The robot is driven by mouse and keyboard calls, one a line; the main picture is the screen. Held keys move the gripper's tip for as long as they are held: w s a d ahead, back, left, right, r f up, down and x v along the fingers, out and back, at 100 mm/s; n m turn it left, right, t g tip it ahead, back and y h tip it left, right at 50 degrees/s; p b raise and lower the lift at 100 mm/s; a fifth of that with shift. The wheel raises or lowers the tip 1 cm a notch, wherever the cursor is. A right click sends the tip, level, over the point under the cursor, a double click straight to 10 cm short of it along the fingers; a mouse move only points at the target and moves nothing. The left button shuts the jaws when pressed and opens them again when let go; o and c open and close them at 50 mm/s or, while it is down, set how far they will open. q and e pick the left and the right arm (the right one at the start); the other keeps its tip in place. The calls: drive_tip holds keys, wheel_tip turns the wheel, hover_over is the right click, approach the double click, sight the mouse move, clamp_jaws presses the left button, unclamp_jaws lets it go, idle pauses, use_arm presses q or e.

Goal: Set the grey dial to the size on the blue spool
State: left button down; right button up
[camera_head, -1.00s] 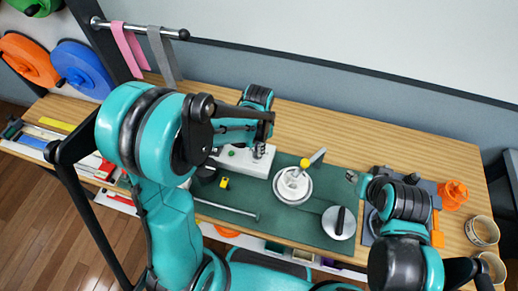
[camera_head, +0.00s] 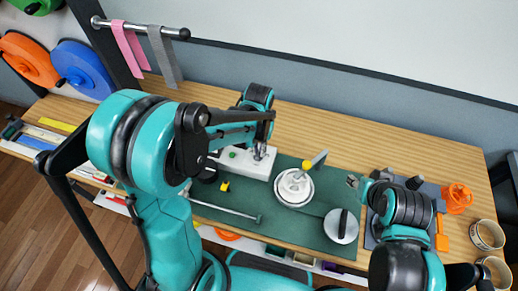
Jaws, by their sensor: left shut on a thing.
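The blue spool (camera_head: 84,70) hangs at the far left, beside an orange one. No size on it can be read from here. A white box (camera_head: 238,163) with a green button stands on the green mat. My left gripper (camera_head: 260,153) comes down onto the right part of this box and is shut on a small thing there. That looks like the grey dial, which the fingers mostly hide. My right gripper (camera_head: 352,181) hangs over the right part of the mat, apart from the box. Its fingers are too small to judge.
A round white device (camera_head: 293,190) with a yellow-tipped lever and a grey disc (camera_head: 341,226) with a black grip stand on the mat (camera_head: 273,227). An orange part (camera_head: 457,198) and round containers (camera_head: 486,233) are at the right. The back of the wooden table is clear.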

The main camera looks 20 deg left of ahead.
idle(0.5)
use_arm(q)
drive_tip(key=c, duration=1.6)
unclamp_jaws()
wheel_tip(320, 180, up, 12)
